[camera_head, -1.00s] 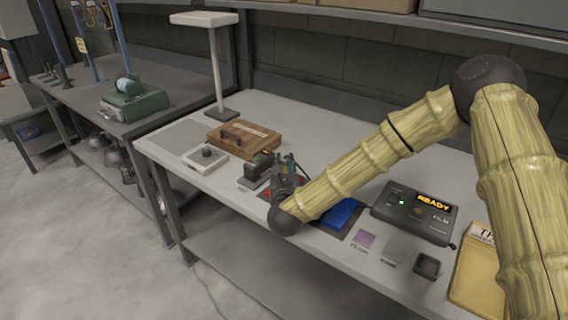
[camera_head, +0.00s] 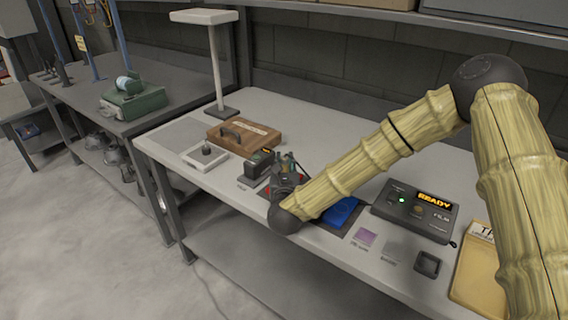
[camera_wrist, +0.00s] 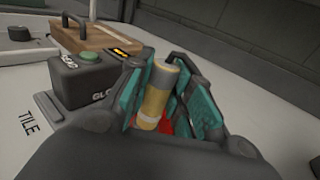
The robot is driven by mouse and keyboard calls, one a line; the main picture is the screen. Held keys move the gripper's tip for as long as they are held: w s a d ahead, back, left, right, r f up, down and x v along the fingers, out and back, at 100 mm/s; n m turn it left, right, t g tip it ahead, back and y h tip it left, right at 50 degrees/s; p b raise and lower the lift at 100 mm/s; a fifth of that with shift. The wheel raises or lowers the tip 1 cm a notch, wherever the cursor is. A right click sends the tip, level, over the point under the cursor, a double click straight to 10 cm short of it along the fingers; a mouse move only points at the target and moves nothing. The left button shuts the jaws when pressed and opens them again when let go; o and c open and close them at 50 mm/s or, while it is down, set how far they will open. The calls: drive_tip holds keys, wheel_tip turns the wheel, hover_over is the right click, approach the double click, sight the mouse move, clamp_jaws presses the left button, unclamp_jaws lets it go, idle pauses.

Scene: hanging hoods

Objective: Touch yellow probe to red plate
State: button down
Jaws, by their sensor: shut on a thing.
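My gripper (camera_wrist: 164,97) is shut on the yellow probe (camera_wrist: 159,86), a yellow-banded cylinder with a grey top. It stands nearly upright between the teal finger pads in the wrist view. The red plate (camera_wrist: 181,127) shows just behind the probe's lower end, mostly hidden by the fingers. A small red edge of it shows beside my gripper (camera_head: 287,172) in the head view.
A black gauge box (camera_wrist: 88,80) with a green button stands close left of my gripper. Behind it is a wooden case (camera_head: 243,136). A blue pad (camera_head: 341,211) and a film device reading READY (camera_head: 414,211) lie to the right. The bench's back middle is clear.

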drive_tip(key=shift+f, duration=0.35)
idle(0.3)
drive_tip(key=shift+r, duration=0.1)
idle(0.4)
drive_tip(key=shift+r+p, duration=0.55)
drive_tip(key=shift+r, duration=2.95)
